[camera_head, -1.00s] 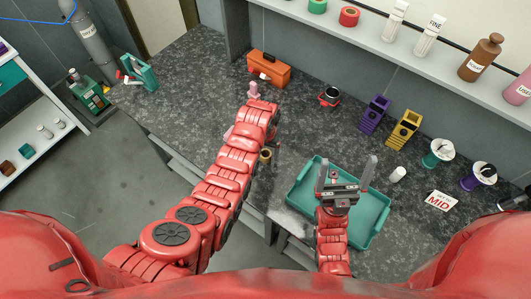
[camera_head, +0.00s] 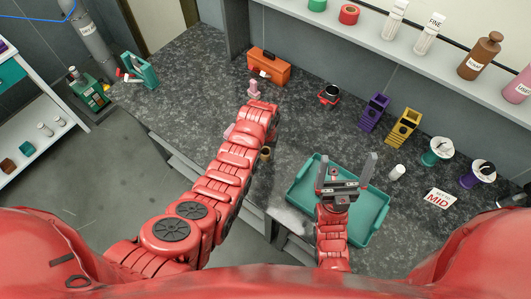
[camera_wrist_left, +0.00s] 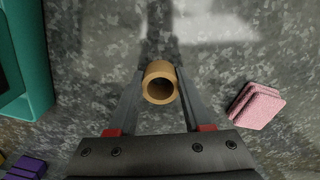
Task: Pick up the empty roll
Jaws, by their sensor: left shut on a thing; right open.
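The empty roll (camera_wrist_left: 160,82) is a short tan cardboard tube with a dark open bore. In the left wrist view it sits between the fingertips of my left gripper (camera_wrist_left: 160,88), which is shut on it. In the head view the roll (camera_head: 265,154) shows just right of my left forearm, near the front edge of the counter; my left fingers are mostly hidden there by the arm. I cannot tell whether the roll touches the counter. My right gripper (camera_head: 346,170) is open and empty above the teal tray (camera_head: 372,236).
A pink sponge (camera_wrist_left: 256,106) lies beside the roll. Bare counter lies behind the roll.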

